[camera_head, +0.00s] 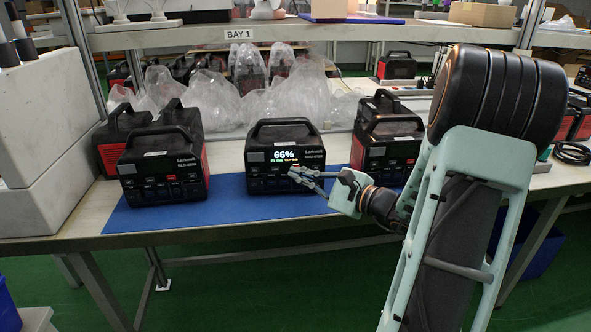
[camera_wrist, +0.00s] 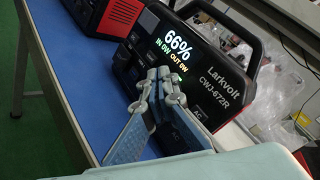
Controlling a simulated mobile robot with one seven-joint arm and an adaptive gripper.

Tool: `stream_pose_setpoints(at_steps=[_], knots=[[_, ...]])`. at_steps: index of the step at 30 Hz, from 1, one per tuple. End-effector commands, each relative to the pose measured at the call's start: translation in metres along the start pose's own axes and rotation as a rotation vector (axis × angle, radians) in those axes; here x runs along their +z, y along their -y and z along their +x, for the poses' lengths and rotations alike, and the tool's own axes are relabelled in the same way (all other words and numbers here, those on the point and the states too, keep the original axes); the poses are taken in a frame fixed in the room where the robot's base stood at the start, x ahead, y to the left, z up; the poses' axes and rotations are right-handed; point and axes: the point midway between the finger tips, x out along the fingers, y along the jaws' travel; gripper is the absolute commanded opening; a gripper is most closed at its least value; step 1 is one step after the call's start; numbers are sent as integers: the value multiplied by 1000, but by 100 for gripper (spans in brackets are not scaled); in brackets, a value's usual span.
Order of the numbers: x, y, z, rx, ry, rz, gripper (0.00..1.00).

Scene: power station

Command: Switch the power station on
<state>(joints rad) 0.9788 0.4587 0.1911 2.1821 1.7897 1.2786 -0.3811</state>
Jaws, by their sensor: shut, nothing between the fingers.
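The middle black power station (camera_head: 285,153) stands upright on a blue mat (camera_head: 240,205) and has a carry handle on top. Its lit screen reads 66%, with IN 0W and OUT 0W legible in the wrist view, where the station (camera_wrist: 215,70) fills the middle. My gripper (camera_head: 293,176) is in front of its front panel, below the screen. In the wrist view my gripper (camera_wrist: 158,80) is shut with nothing between its fingers, and the fingertips overlap the panel just under the screen. I cannot tell if they touch it. The fingers hide part of the panel.
Similar dark power stations stand left (camera_head: 160,170) and right (camera_head: 388,145) on the bench. Clear plastic bags (camera_head: 215,95) lie behind. White blocks (camera_head: 40,150) stand at the far left. A shelf labelled BAY 1 runs above. The mat's front strip is bare.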

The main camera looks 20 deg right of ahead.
Motion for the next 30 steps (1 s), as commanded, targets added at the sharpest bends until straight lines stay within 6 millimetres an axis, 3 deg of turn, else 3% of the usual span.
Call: stream_pose_setpoints(at_steps=[17, 30], knots=[[7, -7, -10, 0, 0, 0, 0], [28, -29, -40, -1, -1, -1, 0]])
